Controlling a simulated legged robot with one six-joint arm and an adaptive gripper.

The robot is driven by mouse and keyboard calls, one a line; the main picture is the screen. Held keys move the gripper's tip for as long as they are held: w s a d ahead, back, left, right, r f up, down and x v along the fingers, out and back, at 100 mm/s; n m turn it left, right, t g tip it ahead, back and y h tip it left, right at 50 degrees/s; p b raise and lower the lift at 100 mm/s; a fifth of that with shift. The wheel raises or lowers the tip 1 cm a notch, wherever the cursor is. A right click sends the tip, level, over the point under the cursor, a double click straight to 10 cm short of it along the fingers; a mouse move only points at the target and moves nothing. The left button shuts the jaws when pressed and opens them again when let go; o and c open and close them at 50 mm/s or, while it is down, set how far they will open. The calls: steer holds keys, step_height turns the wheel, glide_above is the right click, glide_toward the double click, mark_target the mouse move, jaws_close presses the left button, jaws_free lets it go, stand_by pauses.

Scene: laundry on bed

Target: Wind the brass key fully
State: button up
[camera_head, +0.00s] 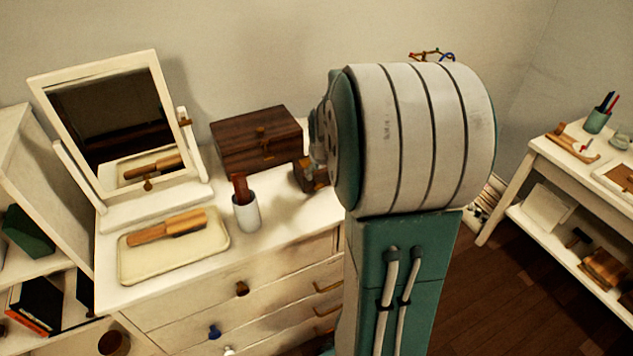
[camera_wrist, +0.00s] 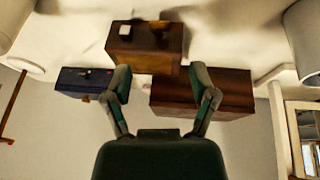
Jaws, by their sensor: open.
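In the wrist view, which shows the dresser upside down, a small brown wooden box (camera_wrist: 145,62) sits ahead of my gripper (camera_wrist: 163,80). A brass-coloured piece, perhaps the key (camera_wrist: 158,30), shows dimly on this box, near a small white block (camera_wrist: 125,30); I cannot make out its shape or angle. My gripper is open, its two fingers spread toward the box with nothing between them that I can see as held. Contact cannot be told. In the head view, the small box (camera_head: 309,180) is mostly hidden behind my arm, and so is the gripper.
A larger wooden box (camera_head: 242,150) stands beside the small one. A dark blue box (camera_wrist: 80,80) is on its other side. A white cup (camera_head: 246,212), a tray (camera_head: 137,264) with a brush (camera_head: 184,222) and a mirror (camera_head: 98,61) stand on the dresser (camera_head: 282,240).

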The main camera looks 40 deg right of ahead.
mark_target(319, 186)
steer(key=x, duration=0.8)
steer(key=shift+w+d+f, duration=0.1)
steer(key=shift+d+f, duration=0.05)
steer(key=shift+f, duration=0.2)
jaws_close()
